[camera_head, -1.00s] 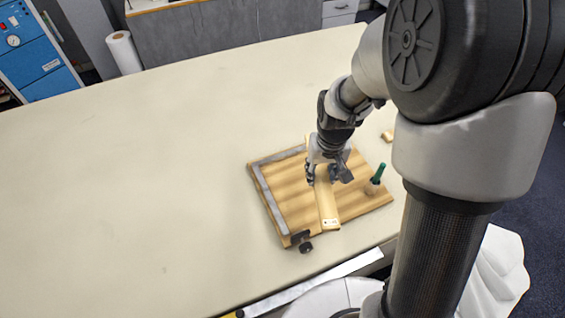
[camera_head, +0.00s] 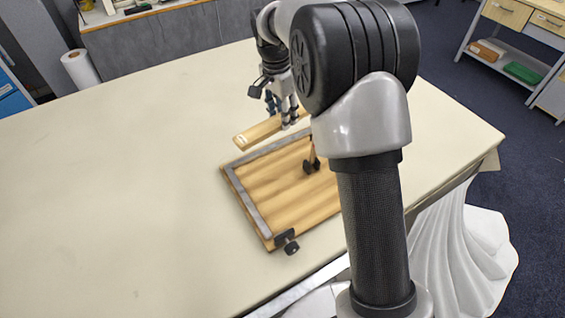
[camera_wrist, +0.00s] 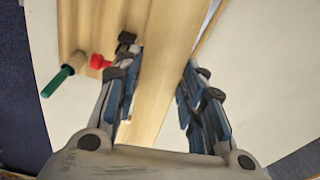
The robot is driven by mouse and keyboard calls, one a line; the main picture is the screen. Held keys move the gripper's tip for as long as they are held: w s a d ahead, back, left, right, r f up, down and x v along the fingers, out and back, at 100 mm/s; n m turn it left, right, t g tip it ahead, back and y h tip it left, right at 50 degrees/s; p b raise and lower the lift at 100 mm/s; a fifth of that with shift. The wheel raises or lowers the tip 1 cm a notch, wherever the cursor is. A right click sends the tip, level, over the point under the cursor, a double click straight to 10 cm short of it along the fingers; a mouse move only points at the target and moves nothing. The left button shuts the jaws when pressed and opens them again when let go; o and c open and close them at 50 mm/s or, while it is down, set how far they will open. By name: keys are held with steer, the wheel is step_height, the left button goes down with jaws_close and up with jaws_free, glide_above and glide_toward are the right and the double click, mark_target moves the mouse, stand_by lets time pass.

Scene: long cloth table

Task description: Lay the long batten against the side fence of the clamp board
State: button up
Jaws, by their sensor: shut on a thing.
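The long batten (camera_head: 258,132) is a pale wooden strip, seen beyond the back edge of the clamp board and apart from its fences. My gripper (camera_head: 283,108) is shut on it, and the batten's left end sticks out past the fingers. In the wrist view the batten (camera_wrist: 165,75) runs between the two fingers (camera_wrist: 160,60). The clamp board (camera_head: 285,195) is a striped wooden plate. A grey fence (camera_head: 250,205) runs along its left edge and another grey strip (camera_head: 275,149) along its back edge. My arm hides the board's right part.
A black clamp (camera_head: 287,241) sits at the board's front left corner. A small dark fitting (camera_head: 312,166) stands on the board near my arm. A green-handled piece with a red tip (camera_wrist: 60,78) shows in the wrist view. The table (camera_head: 120,180) is clear on the left.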

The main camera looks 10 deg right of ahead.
mark_target(283, 162)
steer(key=shift+w+r+m, duration=0.4)
steer(key=shift+r+m, duration=0.1)
steer(key=shift+w, duration=0.1)
steer(key=shift+m, duration=0.3)
step_height(283, 162, down, 20)
steer(key=b, duration=0.5)
steer(key=shift+r+b, duration=0.25)
steer(key=shift+b, duration=0.05)
steer(key=shift+f, duration=0.2)
steer(key=o, duration=1.1)
steer(key=shift+o, duration=0.2)
steer(key=shift+r, duration=0.15)
